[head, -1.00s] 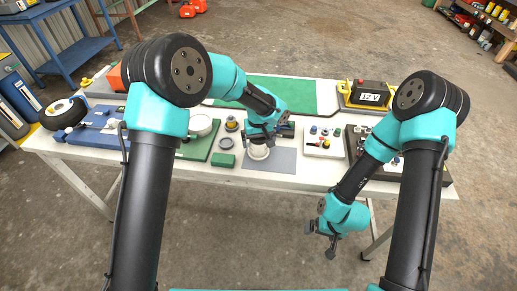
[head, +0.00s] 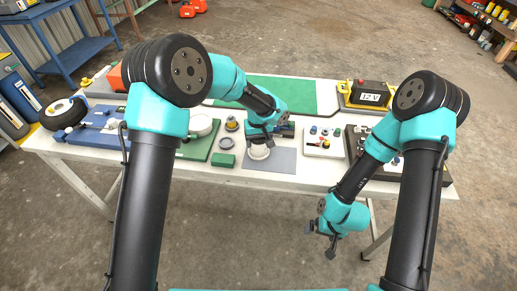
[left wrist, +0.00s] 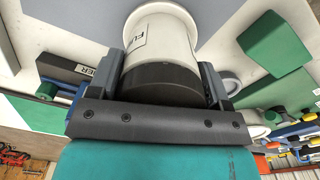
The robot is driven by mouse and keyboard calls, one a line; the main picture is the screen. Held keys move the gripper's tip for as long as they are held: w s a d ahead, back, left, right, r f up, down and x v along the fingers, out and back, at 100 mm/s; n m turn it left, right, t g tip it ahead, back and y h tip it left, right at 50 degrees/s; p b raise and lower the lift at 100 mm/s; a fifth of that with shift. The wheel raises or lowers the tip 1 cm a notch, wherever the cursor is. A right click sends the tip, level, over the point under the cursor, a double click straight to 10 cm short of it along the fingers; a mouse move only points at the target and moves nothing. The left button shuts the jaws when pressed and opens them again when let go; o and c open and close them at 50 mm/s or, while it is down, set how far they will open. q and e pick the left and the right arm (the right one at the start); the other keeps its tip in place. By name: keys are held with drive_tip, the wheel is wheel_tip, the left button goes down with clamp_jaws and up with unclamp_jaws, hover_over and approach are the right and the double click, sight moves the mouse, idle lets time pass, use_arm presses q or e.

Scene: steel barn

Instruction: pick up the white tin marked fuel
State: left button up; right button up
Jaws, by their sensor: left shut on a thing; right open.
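The white tin (head: 259,153) stands at the near middle of the table, at the left part of a grey mat (head: 285,163). My left gripper (head: 262,141) is over it from above and hides much of it. In the left wrist view the tin (left wrist: 170,28) has a white body, a black end and a partly visible label starting "FU". The fingers of my left gripper (left wrist: 161,80) are shut on it, one at each side of the black end. I cannot tell if it is clear of the mat. My right gripper (head: 321,241) is open and empty, in front of the table.
A small green box (head: 225,160) and a grey ring (head: 226,143) lie left of the tin. A white board with small parts (head: 322,150) lies right. A battery marked 12 V (head: 371,94) stands farther back. The mat's right part is bare.

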use_arm(q)
drive_tip(key=c, duration=0.3)
drive_tip(key=shift+r, duration=0.1)
drive_tip(key=shift+r, duration=1.25)
drive_tip(key=s, duration=0.5)
drive_tip(key=s+r, duration=0.1)
drive_tip(key=s, duration=0.4)
drive_tip(key=s+r, duration=0.1)
drive_tip(key=s, duration=0.5)
drive_tip(key=shift+r, duration=0.15)
